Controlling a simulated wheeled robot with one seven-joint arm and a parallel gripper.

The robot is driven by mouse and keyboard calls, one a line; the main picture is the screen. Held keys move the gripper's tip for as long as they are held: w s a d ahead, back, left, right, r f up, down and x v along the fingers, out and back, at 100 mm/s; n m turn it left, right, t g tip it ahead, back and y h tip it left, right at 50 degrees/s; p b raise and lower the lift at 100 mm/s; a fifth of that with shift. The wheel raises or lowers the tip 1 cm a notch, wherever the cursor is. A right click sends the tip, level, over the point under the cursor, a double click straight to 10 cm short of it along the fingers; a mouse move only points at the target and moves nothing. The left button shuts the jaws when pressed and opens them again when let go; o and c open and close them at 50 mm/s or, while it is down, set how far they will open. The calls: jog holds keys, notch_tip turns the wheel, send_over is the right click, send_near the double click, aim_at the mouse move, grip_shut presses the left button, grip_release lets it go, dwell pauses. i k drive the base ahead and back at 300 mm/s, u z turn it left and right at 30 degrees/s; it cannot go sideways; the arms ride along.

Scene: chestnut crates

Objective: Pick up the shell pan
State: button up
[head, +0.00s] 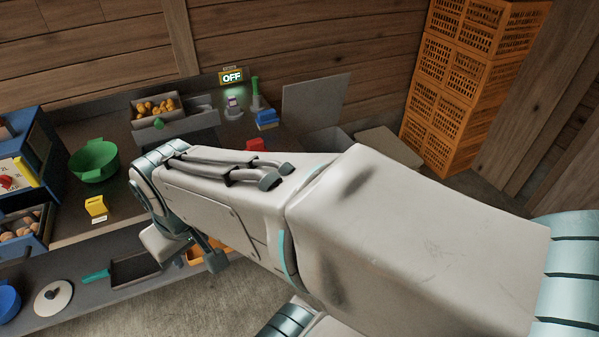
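A dark, flat, rectangular pan (134,269) with a teal handle lies on the low shelf at the lower left; it may be the shell pan, but I cannot tell for sure. My arm reaches across the picture from the right. My gripper (205,256) shows only in part below the wrist, right of the dark pan and seemingly apart from it. Whether its fingers are open or hold anything cannot be made out.
A green bowl (95,160) and a yellow block (96,206) stand on the workbench. A blue rack (42,140) is at the left. A round white lid (53,297) lies left of the pan. Orange crates (465,85) are stacked at the back right.

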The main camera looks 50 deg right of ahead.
aim_at(17, 223)
jog(key=z, duration=1.95)
jog(key=i, duration=0.5)
jog(key=u, duration=3.8)
jog(key=i, duration=0.95)
jog(key=z, duration=0.05)
